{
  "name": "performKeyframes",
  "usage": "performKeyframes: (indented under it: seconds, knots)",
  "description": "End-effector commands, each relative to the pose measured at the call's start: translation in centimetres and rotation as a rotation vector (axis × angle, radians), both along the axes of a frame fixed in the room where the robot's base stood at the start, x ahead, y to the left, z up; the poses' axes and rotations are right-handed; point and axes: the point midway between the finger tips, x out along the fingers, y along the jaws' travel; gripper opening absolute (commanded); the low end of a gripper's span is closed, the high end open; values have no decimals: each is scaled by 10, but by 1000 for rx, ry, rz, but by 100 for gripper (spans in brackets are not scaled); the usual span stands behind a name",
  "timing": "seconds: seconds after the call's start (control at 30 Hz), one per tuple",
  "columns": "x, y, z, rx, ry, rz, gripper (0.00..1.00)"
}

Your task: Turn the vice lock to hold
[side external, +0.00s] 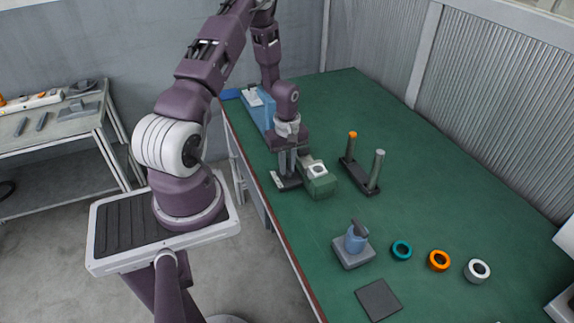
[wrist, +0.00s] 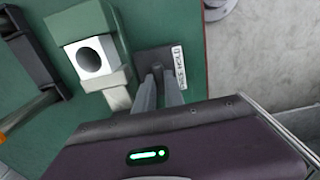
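The green vice (side external: 320,187) stands near the table's left edge, with a white block that has a round dark hole (side external: 317,170) at its top. The vice also shows at the upper left of the wrist view (wrist: 84,28). Beside it is a dark lock plate (side external: 284,182) with a white label (wrist: 178,66), whose lettering is too small to read surely. My gripper (side external: 287,172) points down over this plate. In the wrist view its two grey fingers (wrist: 157,80) are close together, with their tips at the plate.
A dark stand with two posts (side external: 362,178) is right of the vice. A blue box (side external: 259,108) stands behind my gripper.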

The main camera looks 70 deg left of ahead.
Motion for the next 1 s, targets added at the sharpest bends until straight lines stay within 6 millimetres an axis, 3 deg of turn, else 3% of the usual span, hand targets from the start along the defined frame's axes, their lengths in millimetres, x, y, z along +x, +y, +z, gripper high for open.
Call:
performKeyframes:
  seconds: [0.47, 1.0]
  knots:
    - [0, 0, 0, 0, 0, -86, 0]
    - [0, 0, 1, 0, -1, -562, 0]
